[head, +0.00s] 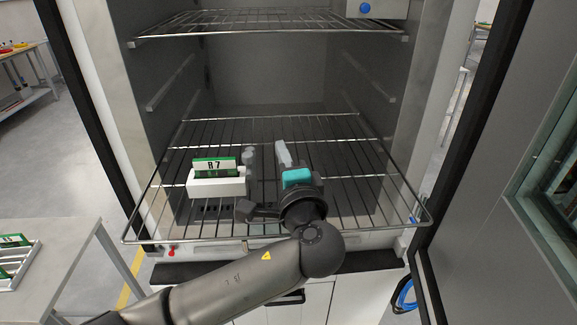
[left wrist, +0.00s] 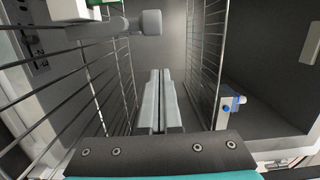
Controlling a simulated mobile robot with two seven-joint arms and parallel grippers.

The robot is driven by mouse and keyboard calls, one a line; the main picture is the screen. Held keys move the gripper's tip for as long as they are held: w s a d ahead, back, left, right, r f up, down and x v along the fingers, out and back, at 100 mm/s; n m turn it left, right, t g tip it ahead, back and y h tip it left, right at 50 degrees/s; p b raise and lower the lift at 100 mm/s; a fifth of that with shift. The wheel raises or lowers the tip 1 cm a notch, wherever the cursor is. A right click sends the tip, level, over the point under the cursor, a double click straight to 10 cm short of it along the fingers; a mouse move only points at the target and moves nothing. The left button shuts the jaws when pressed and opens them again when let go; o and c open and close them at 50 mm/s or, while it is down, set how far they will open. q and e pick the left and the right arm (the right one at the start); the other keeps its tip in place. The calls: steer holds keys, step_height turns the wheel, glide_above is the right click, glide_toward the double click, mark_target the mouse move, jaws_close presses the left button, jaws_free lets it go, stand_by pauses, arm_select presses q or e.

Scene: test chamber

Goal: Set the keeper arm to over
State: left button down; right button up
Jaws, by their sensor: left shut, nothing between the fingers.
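A white holder block (head: 217,188) sits on the lower wire shelf at left, with a green-and-white card marked R7 (head: 214,166) upright in it. A grey bar with a rounded end, which looks like the keeper arm (head: 250,163), stands at the holder's right side, beside the card and not across it. In the left wrist view the keeper arm (left wrist: 130,24) reaches in from the upper left, and part of the white holder (left wrist: 68,9) shows. My left gripper (head: 282,152) is right of the keeper arm, apart from it. Its grey fingers (left wrist: 160,100) are together and empty.
The lower wire shelf (head: 345,190) is bare to the right. An upper wire shelf (head: 270,24) hangs above, with a blue-knobbed box (head: 378,8) over it. An open door (head: 500,180) stands at right. A side table (head: 60,255) with a rack is at lower left.

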mark_target(249, 156)
arm_select(q)
steer(key=shift+s+a+f+p, duration=0.1)
steer(key=shift+s+a+p, duration=0.3)
steer(key=shift+a, duration=0.5)
steer(key=shift+s+a+p, duration=0.3)
steer(key=shift+s+a, duration=0.1)
steer(key=shift+a, duration=0.5)
